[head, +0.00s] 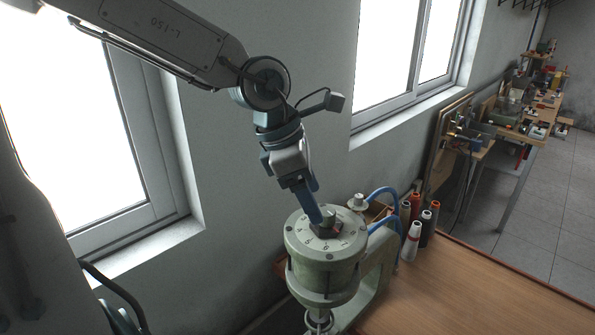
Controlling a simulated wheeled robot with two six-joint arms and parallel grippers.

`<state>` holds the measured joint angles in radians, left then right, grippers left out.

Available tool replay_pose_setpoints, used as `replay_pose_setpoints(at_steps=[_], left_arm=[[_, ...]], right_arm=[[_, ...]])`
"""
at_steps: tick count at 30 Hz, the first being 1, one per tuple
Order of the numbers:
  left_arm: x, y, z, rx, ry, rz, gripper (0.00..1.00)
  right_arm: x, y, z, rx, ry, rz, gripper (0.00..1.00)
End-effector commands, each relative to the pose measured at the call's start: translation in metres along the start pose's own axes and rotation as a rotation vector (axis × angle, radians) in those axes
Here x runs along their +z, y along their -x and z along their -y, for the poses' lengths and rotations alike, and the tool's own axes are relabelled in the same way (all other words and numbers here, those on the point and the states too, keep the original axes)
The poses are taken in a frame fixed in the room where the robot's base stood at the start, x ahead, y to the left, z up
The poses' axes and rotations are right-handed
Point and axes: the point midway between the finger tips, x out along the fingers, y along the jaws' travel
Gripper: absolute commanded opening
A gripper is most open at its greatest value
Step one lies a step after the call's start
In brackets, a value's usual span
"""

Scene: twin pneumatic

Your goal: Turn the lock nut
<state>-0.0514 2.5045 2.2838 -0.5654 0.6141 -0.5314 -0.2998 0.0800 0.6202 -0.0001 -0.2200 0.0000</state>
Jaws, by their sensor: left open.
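A round pale-green machine head (325,262) with a numbered dial on its top stands at the near edge of the wooden table. A small nut-like block (328,215) sits at the middle of the dial; I take it to be the lock nut, with a dark reddish base partly showing. My left gripper (322,222) reaches down from the upper left, with its fingertips at the nut. The finger hides part of the nut, and I cannot tell whether they touch. The gripper is open. My right gripper is not in view.
Blue hoses (382,194) curve behind the machine head. Several thread spools or bottles (413,240) stand to its right. The wooden table (470,295) is clear at the lower right. A wall with windows is close behind my left arm.

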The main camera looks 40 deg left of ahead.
Motion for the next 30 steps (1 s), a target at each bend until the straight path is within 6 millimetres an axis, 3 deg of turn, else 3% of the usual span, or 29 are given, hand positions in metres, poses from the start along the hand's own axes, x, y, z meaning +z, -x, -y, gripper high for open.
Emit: replay_pose_setpoints(at_steps=[12, 26, 30], left_arm=[[-0.001, 0.055, 0.000, 0.001, 0.000, 0.002, 0.69], [-0.001, 0.061, 0.000, -0.002, 0.008, 0.000, 0.69], [0.000, 0.060, -0.005, -0.006, 0.138, -0.004, 0.69]], right_arm=[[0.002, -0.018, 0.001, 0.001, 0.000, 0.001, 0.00], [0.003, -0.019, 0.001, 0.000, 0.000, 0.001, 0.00], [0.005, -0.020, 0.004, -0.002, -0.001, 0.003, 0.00]])
